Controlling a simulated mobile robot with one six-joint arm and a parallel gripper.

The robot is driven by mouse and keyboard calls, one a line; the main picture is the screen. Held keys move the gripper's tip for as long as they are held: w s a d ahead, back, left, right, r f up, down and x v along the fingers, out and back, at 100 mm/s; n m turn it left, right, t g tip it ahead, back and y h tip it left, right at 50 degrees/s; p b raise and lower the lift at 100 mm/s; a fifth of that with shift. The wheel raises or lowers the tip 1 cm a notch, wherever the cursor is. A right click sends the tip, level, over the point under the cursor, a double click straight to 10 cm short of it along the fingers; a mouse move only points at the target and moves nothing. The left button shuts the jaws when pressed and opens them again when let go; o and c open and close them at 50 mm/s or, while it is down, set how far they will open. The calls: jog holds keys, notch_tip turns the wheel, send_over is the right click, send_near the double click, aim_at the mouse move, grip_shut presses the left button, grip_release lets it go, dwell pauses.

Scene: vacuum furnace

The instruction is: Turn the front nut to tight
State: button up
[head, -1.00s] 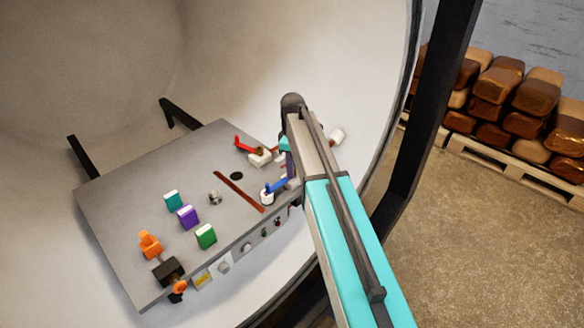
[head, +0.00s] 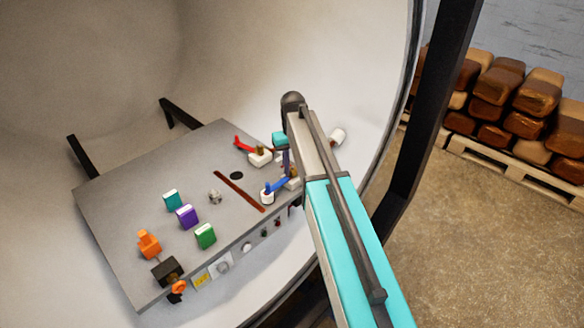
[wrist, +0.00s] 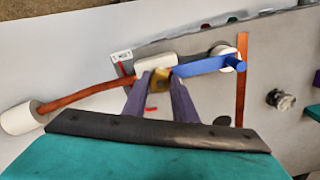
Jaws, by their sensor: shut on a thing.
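The front nut is a small brass piece (wrist: 160,78) beside the inner end of a blue lever (wrist: 205,65) in the wrist view. My gripper (wrist: 161,80) has its two purple fingers shut on it, one finger on each side. In the head view the nut (head: 292,184) shows as a brass spot just right of the blue lever (head: 277,186), partly hidden by my arm. My gripper (head: 288,172) reaches down to it at the panel's right corner. I cannot tell from these views how tight the nut is.
A red lever (head: 243,145) with a white-based fitting (head: 260,157) stands just behind. A copper pipe (wrist: 85,95) with a white end (wrist: 18,118) runs close by on the left in the wrist view. Coloured blocks and an orange valve (head: 149,243) sit farther left on the grey panel (head: 120,185).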

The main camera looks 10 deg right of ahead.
aim_at(293, 169)
jog(key=m, duration=0.7)
jog(key=shift+s, duration=0.1)
jog(key=m, duration=0.6)
jog(key=shift+b, duration=0.35)
jog(key=shift+m, duration=0.3)
jog(key=o, duration=1)
jog(key=shift+o, duration=0.2)
jog(key=shift+r, duration=0.15)
jog(key=shift+r+b, duration=0.3)
jog(key=shift+r, duration=0.5)
notch_tip(293, 169, up, 12)
jog(key=b, duration=0.2)
jog(key=shift+b, duration=0.3)
jog(key=shift+f, duration=0.1)
